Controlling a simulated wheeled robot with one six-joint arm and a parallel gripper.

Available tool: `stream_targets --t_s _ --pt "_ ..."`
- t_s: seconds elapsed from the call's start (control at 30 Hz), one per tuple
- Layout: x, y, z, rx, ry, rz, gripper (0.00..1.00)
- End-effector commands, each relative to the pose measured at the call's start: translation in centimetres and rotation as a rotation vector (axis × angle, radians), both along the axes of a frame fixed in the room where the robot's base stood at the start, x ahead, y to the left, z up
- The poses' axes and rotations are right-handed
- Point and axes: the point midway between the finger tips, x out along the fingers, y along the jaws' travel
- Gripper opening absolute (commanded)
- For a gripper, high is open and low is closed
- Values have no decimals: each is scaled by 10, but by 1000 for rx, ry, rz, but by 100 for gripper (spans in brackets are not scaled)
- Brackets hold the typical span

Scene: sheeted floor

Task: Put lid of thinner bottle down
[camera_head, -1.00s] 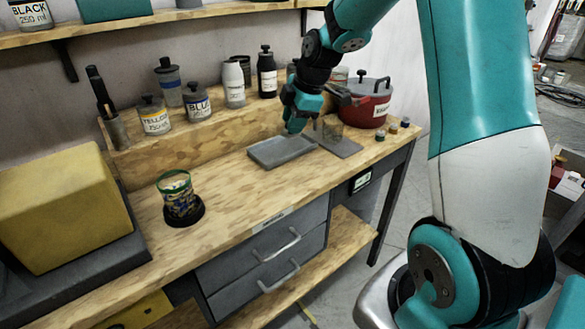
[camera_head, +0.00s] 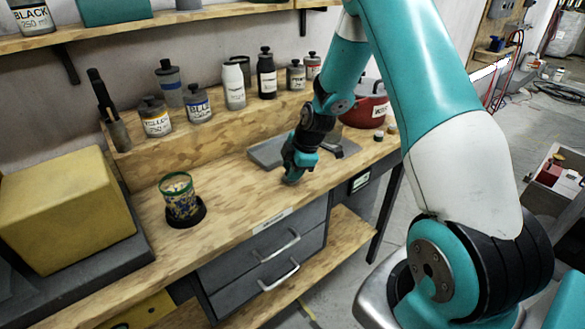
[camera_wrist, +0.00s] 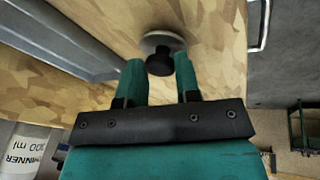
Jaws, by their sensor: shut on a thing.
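My gripper (camera_head: 293,178) points down, low over the bench top, in front of the grey tray in the head view. In the wrist view, my gripper (camera_wrist: 160,72) is shut on the black knob of a lid (camera_wrist: 158,40) with a pale round disc. The lid is over bare wood; I cannot tell whether it touches the bench. Part of the thinner bottle (camera_wrist: 28,148) shows its label at lower left in the wrist view. In the head view I cannot make out the lid or the thinner bottle near my arm.
The grey tray (camera_head: 258,155) lies behind my gripper. A patterned cup (camera_head: 180,197) with a green rim stands to the left, and a red pot (camera_head: 365,112) to the right. Several bottles line the back ledge. Bare wood lies between cup and gripper.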

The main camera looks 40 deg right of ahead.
Motion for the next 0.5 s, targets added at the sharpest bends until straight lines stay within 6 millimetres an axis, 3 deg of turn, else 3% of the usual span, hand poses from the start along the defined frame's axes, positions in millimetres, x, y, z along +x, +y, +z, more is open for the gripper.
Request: stream_targets --t_s 0.17,0.2,0.3,0.5 --pt "0 0 -4 0 0 0 1" --pt "0 0 -3 0 0 0 38" --pt "0 0 -3 0 0 0 56" --pt "0 0 -3 0 0 0 56"
